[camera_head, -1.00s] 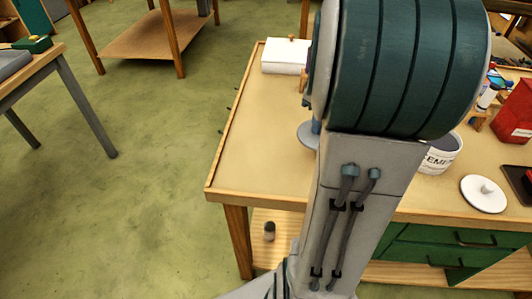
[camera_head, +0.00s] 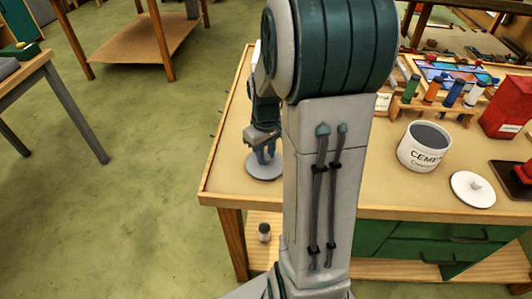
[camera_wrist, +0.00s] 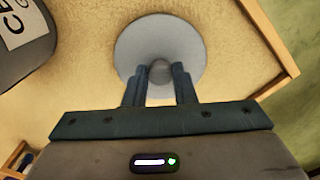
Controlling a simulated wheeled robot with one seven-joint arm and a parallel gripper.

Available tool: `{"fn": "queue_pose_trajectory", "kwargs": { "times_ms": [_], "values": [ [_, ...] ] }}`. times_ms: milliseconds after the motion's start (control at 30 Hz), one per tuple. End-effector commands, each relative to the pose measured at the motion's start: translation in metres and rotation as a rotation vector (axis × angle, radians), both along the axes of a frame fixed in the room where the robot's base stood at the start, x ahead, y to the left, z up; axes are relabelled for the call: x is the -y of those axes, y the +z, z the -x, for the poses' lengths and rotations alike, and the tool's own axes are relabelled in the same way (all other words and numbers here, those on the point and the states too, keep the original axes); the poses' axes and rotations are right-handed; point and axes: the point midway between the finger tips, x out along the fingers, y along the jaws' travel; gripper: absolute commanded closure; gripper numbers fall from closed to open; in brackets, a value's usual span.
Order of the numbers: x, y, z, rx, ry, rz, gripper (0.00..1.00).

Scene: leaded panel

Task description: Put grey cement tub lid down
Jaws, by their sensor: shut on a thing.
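The grey cement tub lid (camera_head: 262,172) is a flat round disc with a small knob, at the left part of the workbench near its front corner. My gripper (camera_head: 264,150) is above it, with the fingers pointing down. In the wrist view the fingers (camera_wrist: 160,76) are shut on the knob of the grey lid (camera_wrist: 160,38). The lid is flat and low over the bench top; I cannot tell whether it touches. The white cement tub (camera_head: 407,158) stands open at the right with grey content; part of it shows in the wrist view (camera_wrist: 38,45).
A white lid with a knob (camera_head: 463,190) lies in front of the tub. Coloured bottles in a rack (camera_head: 407,104), a red box (camera_head: 507,108) and a dark tray (camera_head: 505,180) are at the right. The bench top (camera_head: 225,160) around the grey lid is clear; its left edge is close.

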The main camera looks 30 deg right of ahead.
Motion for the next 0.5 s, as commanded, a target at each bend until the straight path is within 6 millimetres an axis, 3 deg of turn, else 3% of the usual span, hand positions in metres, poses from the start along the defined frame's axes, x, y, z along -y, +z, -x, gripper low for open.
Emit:
{"fn": "queue_pose_trajectory", "kwargs": {
  "times_ms": [433, 467, 500],
  "values": [
    [0.0004, -0.0100, -0.0002, 0.001, 0.000, 0.001, 0.98],
    [0.0004, -0.0091, -0.0002, 0.001, 0.000, 0.001, 0.70],
    [0.0004, -0.0085, -0.0002, 0.001, 0.000, 0.001, 0.59]
  ]
}}
